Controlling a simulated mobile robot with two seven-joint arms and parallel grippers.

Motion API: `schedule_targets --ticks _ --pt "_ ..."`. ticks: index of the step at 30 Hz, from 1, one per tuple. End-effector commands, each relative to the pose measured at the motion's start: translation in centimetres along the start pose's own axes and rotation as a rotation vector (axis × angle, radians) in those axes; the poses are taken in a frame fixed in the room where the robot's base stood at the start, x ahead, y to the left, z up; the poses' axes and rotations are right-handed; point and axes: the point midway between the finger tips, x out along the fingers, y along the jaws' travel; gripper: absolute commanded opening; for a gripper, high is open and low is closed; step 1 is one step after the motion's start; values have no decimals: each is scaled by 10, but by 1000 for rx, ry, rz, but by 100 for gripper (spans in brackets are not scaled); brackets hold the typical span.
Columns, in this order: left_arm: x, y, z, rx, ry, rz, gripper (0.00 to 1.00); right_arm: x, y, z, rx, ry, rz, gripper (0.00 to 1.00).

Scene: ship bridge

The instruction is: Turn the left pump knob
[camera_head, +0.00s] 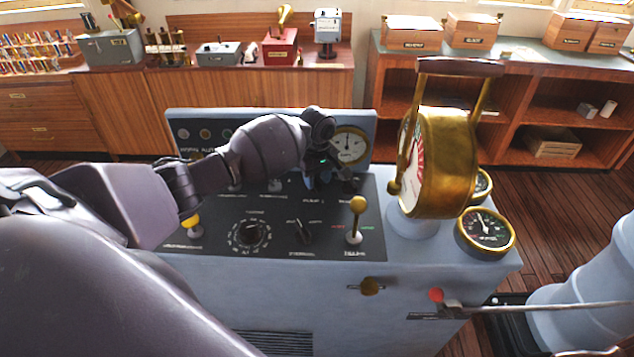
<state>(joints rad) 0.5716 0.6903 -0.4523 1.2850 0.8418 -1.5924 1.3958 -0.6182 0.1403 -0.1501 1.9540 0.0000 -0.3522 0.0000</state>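A grey control console with a black panel (215,215) stands in front of me. My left arm comes in from the left across it. My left gripper (322,172) is over the upper middle of the panel, by the label that seems to read "PUMP 1". Its wrist and dark body hide the fingertips and the controls right under them, so I cannot tell whether it touches or grips a knob. A small knob (275,185) shows just left of the gripper. I cannot tell for sure which knob is the left pump knob. My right gripper is not in view.
A large round dial (249,233), a black knob (304,232), a brass-topped lever (357,205) and a yellow-topped lever (190,221) are nearer me on the panel. A brass telegraph (447,160) stands to the right. A gauge (349,146) is behind the gripper.

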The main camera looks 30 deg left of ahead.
Motion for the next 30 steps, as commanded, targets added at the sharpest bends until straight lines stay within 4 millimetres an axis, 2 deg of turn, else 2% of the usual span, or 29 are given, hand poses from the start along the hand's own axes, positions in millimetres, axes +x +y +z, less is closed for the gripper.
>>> schedule_targets --ticks 9,15,20,30 --pt "-58 0 -1 0 2 3 39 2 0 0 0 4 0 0" --pt "-82 0 0 0 2 2 39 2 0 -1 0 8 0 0" --pt "-89 0 0 0 1 1 39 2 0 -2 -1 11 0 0" --pt "-90 0 0 -1 1 1 39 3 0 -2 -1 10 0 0"
